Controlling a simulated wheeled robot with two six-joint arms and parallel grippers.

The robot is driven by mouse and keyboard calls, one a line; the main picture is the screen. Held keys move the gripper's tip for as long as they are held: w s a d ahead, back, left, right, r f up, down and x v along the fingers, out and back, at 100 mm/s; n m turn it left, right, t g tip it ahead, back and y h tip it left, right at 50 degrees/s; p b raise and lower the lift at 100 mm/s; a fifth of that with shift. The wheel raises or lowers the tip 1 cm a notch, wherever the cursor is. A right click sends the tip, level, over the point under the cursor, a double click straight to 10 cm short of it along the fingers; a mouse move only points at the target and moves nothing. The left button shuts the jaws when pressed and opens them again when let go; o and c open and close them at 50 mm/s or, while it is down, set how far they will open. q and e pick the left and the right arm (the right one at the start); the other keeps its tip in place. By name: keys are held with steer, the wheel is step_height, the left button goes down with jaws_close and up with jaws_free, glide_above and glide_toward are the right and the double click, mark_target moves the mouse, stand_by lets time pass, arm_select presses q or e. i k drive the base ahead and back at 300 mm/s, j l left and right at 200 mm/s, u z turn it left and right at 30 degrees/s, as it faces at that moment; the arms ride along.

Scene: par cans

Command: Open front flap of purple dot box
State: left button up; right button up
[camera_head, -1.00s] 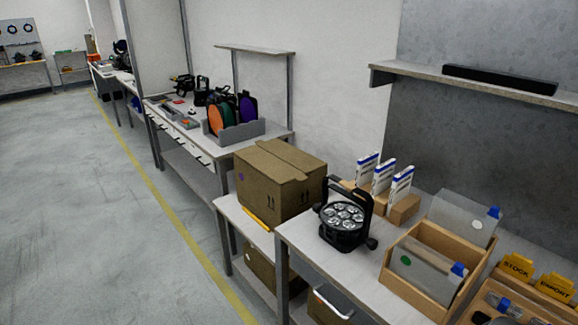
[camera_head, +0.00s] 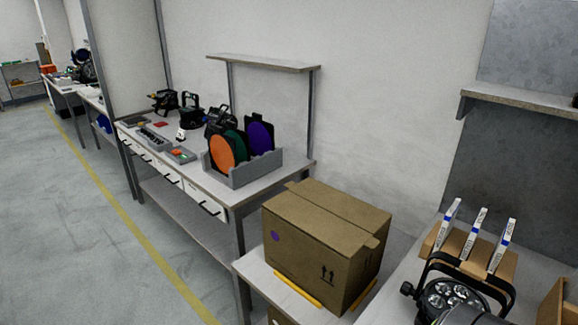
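The purple dot box (camera_head: 318,256) is a brown cardboard box on a low table at the lower middle right of the head view. A purple dot (camera_head: 275,236) is on its left-facing side, and black arrow marks are on the side to the right of that. Its top flaps look closed, with a small flap edge sticking out at the top right corner. Yellow strips (camera_head: 297,291) lie along its base. Neither of my grippers shows in the head view.
A par can light (camera_head: 447,299) stands on a table at the lower right, near upright white-and-blue packs (camera_head: 474,233). A workbench behind holds a grey rack (camera_head: 246,174) with coloured discs. Open floor (camera_head: 70,230) lies to the left.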

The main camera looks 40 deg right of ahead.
mark_target(346, 238)
steer(key=i, duration=1.7)
steer(key=i+j+z, duration=0.1)
steer(key=i+z, duration=0.3)
steer(key=i+j+z, duration=0.3)
steer(key=i+z, duration=0.15)
steer(key=i, duration=0.15)
steer(key=z, duration=1.85)
